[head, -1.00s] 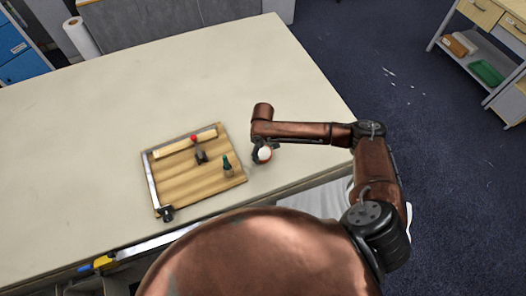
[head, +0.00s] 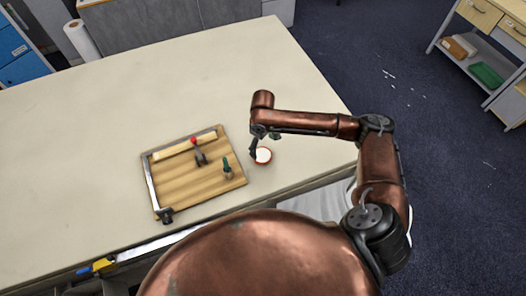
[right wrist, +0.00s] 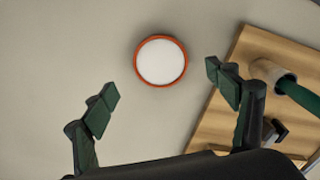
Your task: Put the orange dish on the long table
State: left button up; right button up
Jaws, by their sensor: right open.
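The orange dish (head: 263,156), a small round dish with an orange rim and white inside, rests on the pale long table (head: 190,80), just right of a wooden board. In the right wrist view the dish (right wrist: 161,60) lies flat, seen from above, with bare table around it. My right gripper (head: 264,142) is above and beside the dish. In the right wrist view my right gripper (right wrist: 165,86) has its green-tipped fingers wide apart with nothing between them, apart from the dish. My left gripper is out of view.
The wooden board (head: 180,185) with a metal edge holds a red-topped item (head: 198,152) and a small pot with a green-handled thing (head: 228,170). The table beyond is clear. A paper roll (head: 80,38) stands past the far left edge.

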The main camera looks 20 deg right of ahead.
jog(key=shift+r, duration=2.4)
